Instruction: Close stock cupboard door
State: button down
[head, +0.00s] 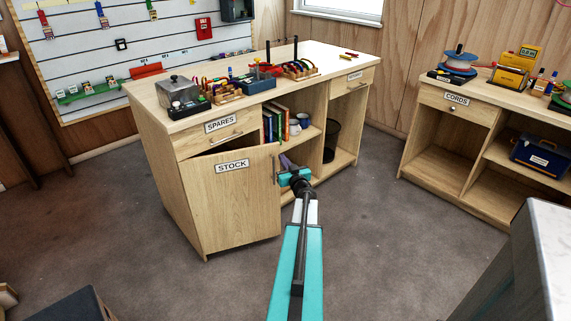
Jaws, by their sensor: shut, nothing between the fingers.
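The stock cupboard door (232,205) is a light wood panel with a white STOCK label and a dark upright handle (274,170) near its right edge. It stands partly open, with a dark gap along its top under the SPARES drawer (218,135). My gripper (287,165) is at the door's right edge, close beside the handle. It is shut and looks empty. I cannot tell whether it touches the door or the handle. The inside of the cupboard behind the door is mostly hidden.
The workbench top (330,58) holds a grey metal box, racks and small tools. Open shelves right of the door hold books (274,122), mugs and a dark bin (331,140). The CORDS bench (440,110) stands at the right. Grey floor (360,215) is clear between the benches.

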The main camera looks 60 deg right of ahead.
aim_at(274, 145)
jog(key=shift+x, duration=4.65)
jog(key=shift+w+p, duration=0.1)
jog(key=shift+p, duration=0.2)
jog(key=shift+p+x, duration=0.65)
jog(key=shift+x, duration=2)
jog(key=p+x, duration=0.1)
jog(key=x, duration=0.5)
jog(key=shift+w+a, duration=0.1)
jog(key=shift+a, duration=0.1)
jog(key=s+a, duration=0.4)
jog(key=s, duration=0.9)
jog(key=shift+s+a, duration=0.2)
